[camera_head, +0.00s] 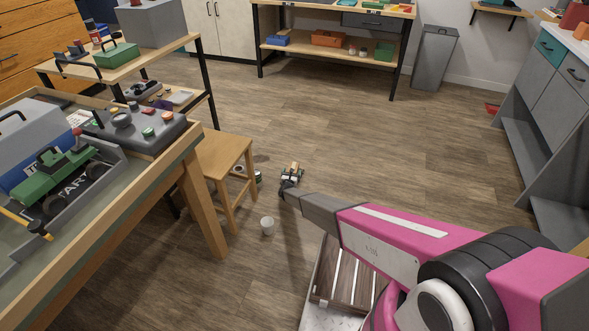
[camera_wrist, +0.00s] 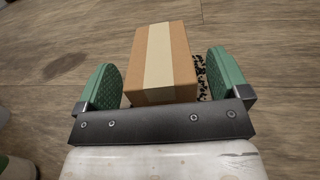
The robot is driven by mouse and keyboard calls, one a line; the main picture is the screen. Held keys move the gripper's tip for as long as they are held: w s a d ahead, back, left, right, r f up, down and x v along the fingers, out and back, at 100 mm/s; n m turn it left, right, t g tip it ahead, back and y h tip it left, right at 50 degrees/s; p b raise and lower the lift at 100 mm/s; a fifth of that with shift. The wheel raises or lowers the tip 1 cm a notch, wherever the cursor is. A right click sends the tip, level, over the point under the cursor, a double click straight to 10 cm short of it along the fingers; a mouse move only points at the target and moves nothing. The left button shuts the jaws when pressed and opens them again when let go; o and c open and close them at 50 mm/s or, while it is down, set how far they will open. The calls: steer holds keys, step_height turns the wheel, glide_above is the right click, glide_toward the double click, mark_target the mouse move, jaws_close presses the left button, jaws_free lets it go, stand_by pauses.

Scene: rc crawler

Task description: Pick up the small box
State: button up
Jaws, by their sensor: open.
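The small box (camera_wrist: 165,62) is brown cardboard with a pale tape strip along its top. In the wrist view it sits between the two green fingers of my gripper (camera_wrist: 165,78), with a gap on each side. The fingers are open and do not appear to touch it. In the head view my gripper (camera_head: 290,184) is low near the floor beside the wooden stool, and the box there is too small and covered to make out clearly.
Black knobbly parts (camera_wrist: 202,75) lie close along the box's right side. A workbench (camera_head: 170,150) is farther left.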

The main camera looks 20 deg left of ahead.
steer(key=shift+w, duration=0.35)
steer(key=c, duration=1)
